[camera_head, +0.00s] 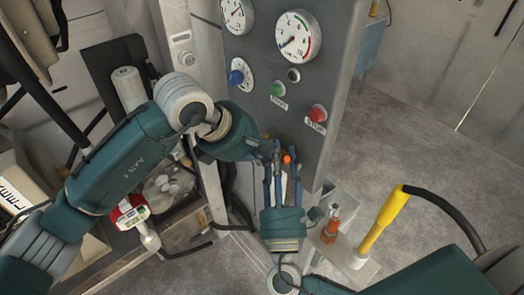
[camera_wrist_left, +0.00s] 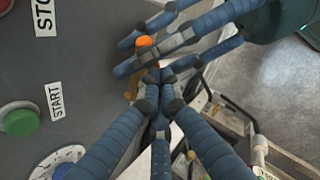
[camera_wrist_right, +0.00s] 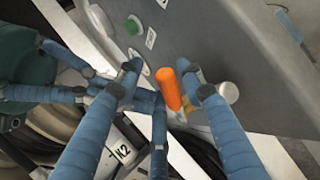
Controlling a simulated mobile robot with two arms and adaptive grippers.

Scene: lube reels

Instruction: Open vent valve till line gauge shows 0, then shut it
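The orange-tipped valve handle (camera_head: 287,160) sits on the side of the grey panel (camera_head: 262,135), with a brass part behind it (camera_wrist_left: 131,88). My left gripper (camera_wrist_left: 160,76) has its fingertips drawn together just below the orange tip. Whether they touch the valve is hidden. My right gripper (camera_wrist_right: 168,84) comes from below. Its fingers are apart, with the orange handle (camera_wrist_right: 170,88) between the tips; contact is unclear. The larger gauge (camera_head: 298,36) has its needle toward the lower left. The smaller gauge (camera_head: 236,15) is cut by the top edge. Their labels are unreadable.
The panel carries a blue knob (camera_head: 237,77), a green START button (camera_head: 277,89) and a red STOP button (camera_head: 318,113). A yellow handle (camera_head: 382,220) and an orange bottle-like part (camera_head: 331,224) stand at lower right. Open floor (camera_head: 415,130) lies right of the panel.

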